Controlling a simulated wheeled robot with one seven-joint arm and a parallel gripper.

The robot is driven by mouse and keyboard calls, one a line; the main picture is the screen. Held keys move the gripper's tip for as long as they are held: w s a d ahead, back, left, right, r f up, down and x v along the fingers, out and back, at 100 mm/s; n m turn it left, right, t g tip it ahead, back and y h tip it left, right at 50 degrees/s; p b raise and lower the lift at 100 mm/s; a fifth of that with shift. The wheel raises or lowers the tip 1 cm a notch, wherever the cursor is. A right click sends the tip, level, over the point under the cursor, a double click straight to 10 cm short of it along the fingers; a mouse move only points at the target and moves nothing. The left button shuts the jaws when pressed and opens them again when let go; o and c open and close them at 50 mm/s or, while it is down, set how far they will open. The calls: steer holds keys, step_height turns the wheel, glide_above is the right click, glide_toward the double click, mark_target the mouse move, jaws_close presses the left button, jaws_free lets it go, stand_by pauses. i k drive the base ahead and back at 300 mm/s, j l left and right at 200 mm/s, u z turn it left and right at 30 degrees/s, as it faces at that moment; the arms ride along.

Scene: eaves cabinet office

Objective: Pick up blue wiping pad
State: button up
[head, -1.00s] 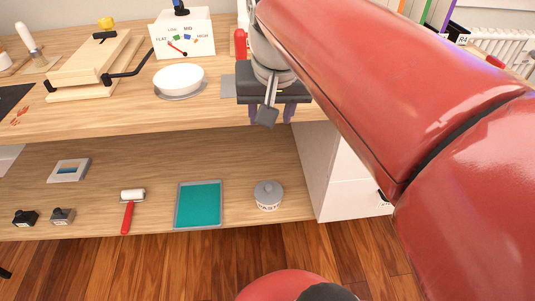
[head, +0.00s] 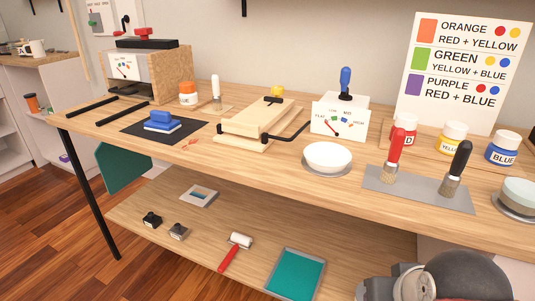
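The blue wiping pad (head: 163,121) has a blue top over a pale base. It lies on a dark flat mat (head: 145,129) on the left part of the wooden tabletop. Grey and black parts of my arm show at the bottom right edge of the head view. My gripper's fingertips are not in view, so its opening is hidden. The wiping pad is far to the left of and above those arm parts in the picture, with nothing touching it.
Behind the pad stand a wooden box device (head: 150,72) and an orange jar (head: 188,94). A wooden press (head: 258,122) and white bowl (head: 327,157) stand to its right. A lower shelf (head: 195,235) holds a roller (head: 235,252).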

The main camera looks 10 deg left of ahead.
mark_target(160, 121)
steer(key=u, duration=1.3)
